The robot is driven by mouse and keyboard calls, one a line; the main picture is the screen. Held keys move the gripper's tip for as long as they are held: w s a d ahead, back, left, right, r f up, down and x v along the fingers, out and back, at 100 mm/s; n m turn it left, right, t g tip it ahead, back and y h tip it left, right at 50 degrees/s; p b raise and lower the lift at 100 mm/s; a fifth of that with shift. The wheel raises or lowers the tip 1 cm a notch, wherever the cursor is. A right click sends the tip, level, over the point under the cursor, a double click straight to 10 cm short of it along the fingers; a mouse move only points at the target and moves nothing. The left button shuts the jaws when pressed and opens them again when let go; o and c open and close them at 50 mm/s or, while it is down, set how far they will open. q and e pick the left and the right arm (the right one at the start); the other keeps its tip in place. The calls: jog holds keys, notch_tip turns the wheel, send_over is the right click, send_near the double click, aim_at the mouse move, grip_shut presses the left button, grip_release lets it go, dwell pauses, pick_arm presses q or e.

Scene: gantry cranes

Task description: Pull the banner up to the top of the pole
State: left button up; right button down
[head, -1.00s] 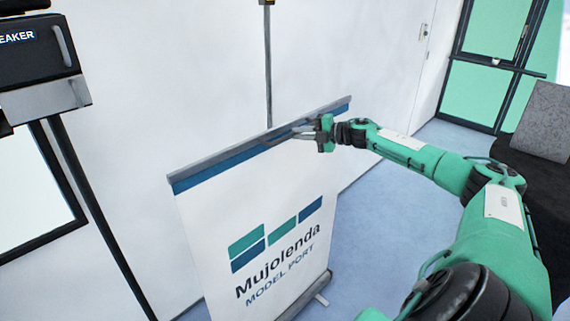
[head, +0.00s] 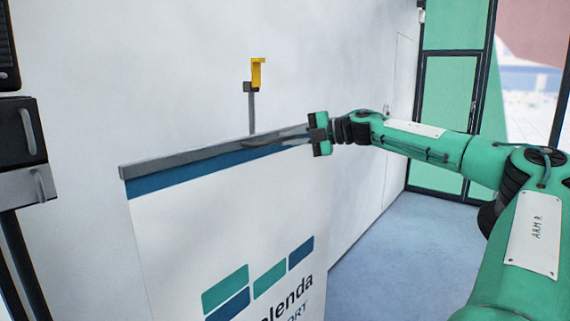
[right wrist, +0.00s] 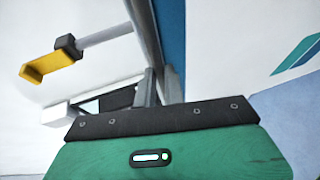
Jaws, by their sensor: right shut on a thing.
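The white banner (head: 170,245) has a blue band, a grey top rail (head: 190,158) and green and blue blocks with lettering. My right gripper (head: 268,140) is shut on the top rail near its middle, reaching in from the right. In the right wrist view the fingers (right wrist: 160,88) close on the rail beside the blue band. The pole (head: 251,112) stands behind the banner, and only its upper end shows above the rail. A yellow hook (head: 258,73) on a dark block tops the pole, a little above the rail. The hook also shows in the right wrist view (right wrist: 42,68). My left gripper is out of view.
The white wall (head: 150,70) runs behind the banner.

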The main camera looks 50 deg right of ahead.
notch_tip(320, 180, up, 10)
jog(key=p, duration=0.4)
jog(key=shift+f+p, duration=0.25)
jog(key=shift+p, duration=0.05)
jog(key=c, duration=1.5)
grip_release()
jog(key=shift+f, duration=0.1)
jog(key=b+v, duration=0.7)
jog(key=v, duration=0.7)
jog(key=shift+w+d+f, duration=0.1)
jog(key=shift+w, duration=0.05)
